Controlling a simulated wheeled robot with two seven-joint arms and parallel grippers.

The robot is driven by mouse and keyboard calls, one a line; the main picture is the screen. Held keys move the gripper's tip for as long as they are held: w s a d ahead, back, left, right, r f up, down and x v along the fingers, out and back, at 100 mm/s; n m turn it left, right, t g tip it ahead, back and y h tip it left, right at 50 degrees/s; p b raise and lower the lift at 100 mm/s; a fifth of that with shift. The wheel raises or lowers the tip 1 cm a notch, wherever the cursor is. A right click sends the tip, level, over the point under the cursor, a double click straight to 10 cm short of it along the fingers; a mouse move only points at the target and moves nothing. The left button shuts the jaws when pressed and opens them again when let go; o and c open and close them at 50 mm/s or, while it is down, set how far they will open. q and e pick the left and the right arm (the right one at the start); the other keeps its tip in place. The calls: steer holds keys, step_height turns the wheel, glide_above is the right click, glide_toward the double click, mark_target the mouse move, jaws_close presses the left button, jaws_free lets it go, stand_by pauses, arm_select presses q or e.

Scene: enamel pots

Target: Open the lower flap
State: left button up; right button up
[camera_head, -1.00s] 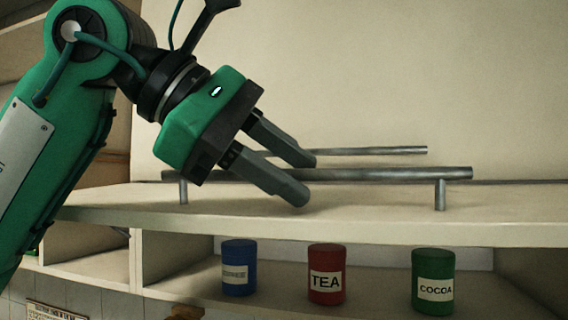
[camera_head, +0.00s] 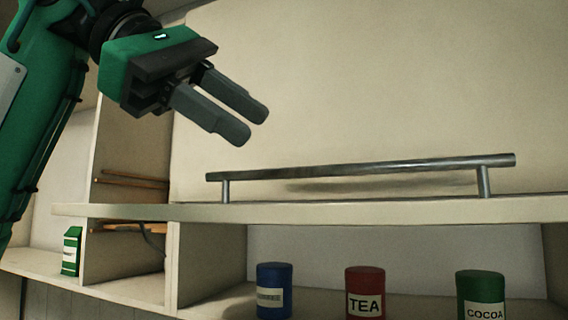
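The lower flap (camera_head: 330,212) is a cream panel. It stands out about level, seen nearly edge-on, with the compartment beneath it uncovered. Its long metal bar handle (camera_head: 360,169) stands on top on two short posts. My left gripper (camera_head: 249,124) is at the upper left, above the left part of the handle and clear of it in the picture. Its two fingers are apart with nothing between them. My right gripper is not in view.
Below the flap stand a blue jar (camera_head: 274,276), a red TEA jar (camera_head: 365,281) and a green COCOA jar (camera_head: 481,287). A green carton (camera_head: 71,250) stands on the left shelf. A large cream panel (camera_head: 390,85) rises behind the handle.

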arm_select(q)
steer(key=shift+v, duration=1.6)
